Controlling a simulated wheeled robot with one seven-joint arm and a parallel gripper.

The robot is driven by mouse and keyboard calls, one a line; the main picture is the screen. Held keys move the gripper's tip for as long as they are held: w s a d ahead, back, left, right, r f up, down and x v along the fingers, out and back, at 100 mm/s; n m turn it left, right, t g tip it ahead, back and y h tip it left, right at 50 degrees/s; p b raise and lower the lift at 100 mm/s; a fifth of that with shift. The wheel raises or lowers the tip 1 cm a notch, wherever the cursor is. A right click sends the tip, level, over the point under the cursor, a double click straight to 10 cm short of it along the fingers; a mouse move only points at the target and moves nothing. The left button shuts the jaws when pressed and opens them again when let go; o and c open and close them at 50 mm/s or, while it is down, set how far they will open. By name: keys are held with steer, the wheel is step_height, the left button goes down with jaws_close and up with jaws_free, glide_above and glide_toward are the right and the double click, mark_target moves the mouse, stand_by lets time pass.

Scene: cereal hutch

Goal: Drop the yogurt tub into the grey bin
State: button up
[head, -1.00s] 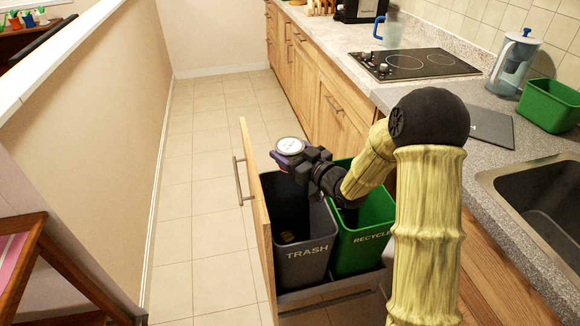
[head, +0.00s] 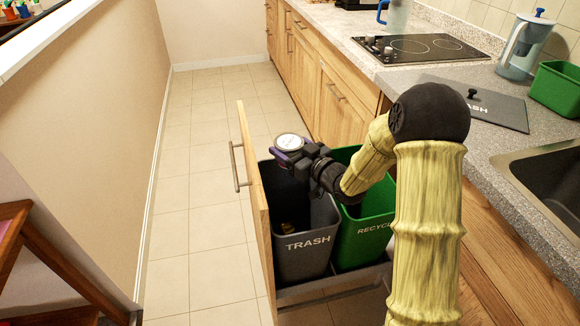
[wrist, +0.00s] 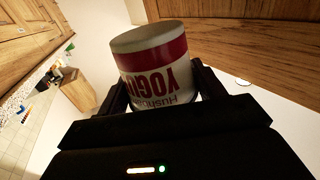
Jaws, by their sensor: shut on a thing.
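The yogurt tub (wrist: 150,68), white with a red band and lettering, is held between the two fingers of my gripper (wrist: 160,95) in the wrist view. In the head view the tub's pale round top (head: 289,142) shows at my gripper (head: 298,154), over the back part of the grey bin (head: 304,262) marked TRASH. The tub is above the bin's opening, near the wooden drawer front. The bin stands in the pulled-out drawer.
A green recycling bin (head: 362,240) stands right beside the grey bin. The wooden drawer front (head: 255,205) rises on the left. On the counter are a flat dark lid (head: 495,108), a green container (head: 556,88) and a pitcher (head: 524,48). The floor to the left is clear.

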step_height(320, 180, down, 4)
steer(key=b, duration=0.3)
steer(key=shift+f, duration=0.1)
step_height(320, 180, down, 6)
steer(key=b, duration=0.4)
stand_by(0.4)
steer(key=o, duration=1.1)
steer(key=shift+o, duration=0.2)
